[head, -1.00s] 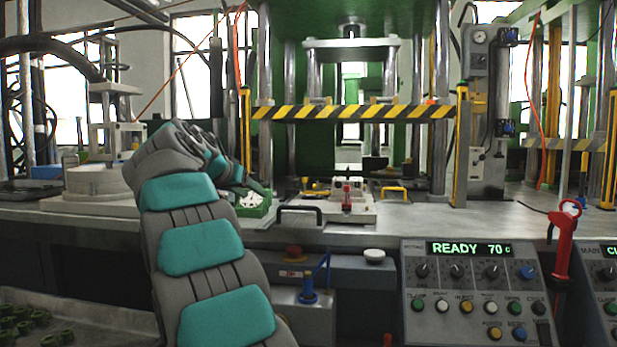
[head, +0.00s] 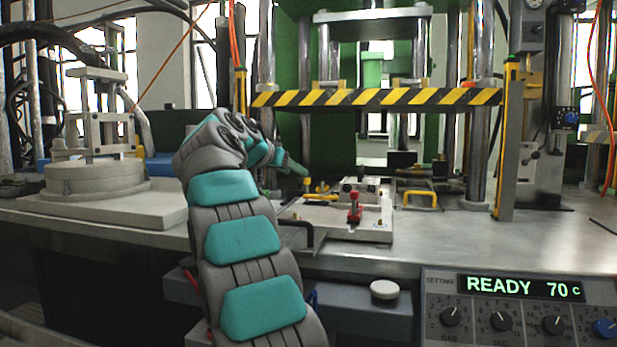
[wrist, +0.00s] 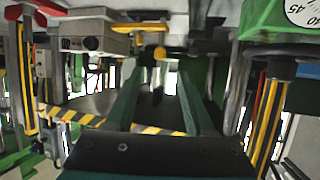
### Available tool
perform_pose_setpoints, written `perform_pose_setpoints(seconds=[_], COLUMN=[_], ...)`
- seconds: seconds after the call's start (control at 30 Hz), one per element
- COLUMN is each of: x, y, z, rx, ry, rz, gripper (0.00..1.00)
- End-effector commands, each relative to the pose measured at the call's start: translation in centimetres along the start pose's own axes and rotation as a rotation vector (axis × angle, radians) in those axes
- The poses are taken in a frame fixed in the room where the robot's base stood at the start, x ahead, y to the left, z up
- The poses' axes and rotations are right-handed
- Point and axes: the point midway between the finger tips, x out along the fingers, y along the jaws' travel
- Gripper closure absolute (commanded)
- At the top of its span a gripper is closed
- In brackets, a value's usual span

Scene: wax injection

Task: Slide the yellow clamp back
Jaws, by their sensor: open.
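The yellow clamp (head: 318,188) sits at the left side of the small grey fixture (head: 360,186) on the press bench. In the wrist view a yellow part that looks like this clamp (wrist: 159,53) shows just beyond my fingertips, roughly between them. My gripper (head: 298,167) is left of and slightly above the clamp in the head view. In the wrist view my gripper (wrist: 162,76) has its two long green fingers apart, with nothing between them. I see no contact with the clamp. Part of the fixture base is hidden behind my arm.
A red clamp (head: 354,207) stands at the fixture's front. A yellow handle (head: 420,196) lies to its right. A striped bar (head: 375,97) crosses above, between the press columns.

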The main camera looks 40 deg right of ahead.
Motion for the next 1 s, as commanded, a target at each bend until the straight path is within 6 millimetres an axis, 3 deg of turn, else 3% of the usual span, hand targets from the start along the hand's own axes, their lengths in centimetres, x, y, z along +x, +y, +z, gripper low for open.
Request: perform_pose_setpoints(seconds=[0.43, 0.77, 1.0], x=[6.2, 7.0, 7.0], y=[0.0, 0.0, 0.0], z=[-0.1, 0.0, 0.0], rx=[0.000, 0.000, 0.000], ry=[-0.002, 0.000, 0.000], rz=[0.001, 0.000, 0.000], gripper=[0.46, 0.46, 0.72])
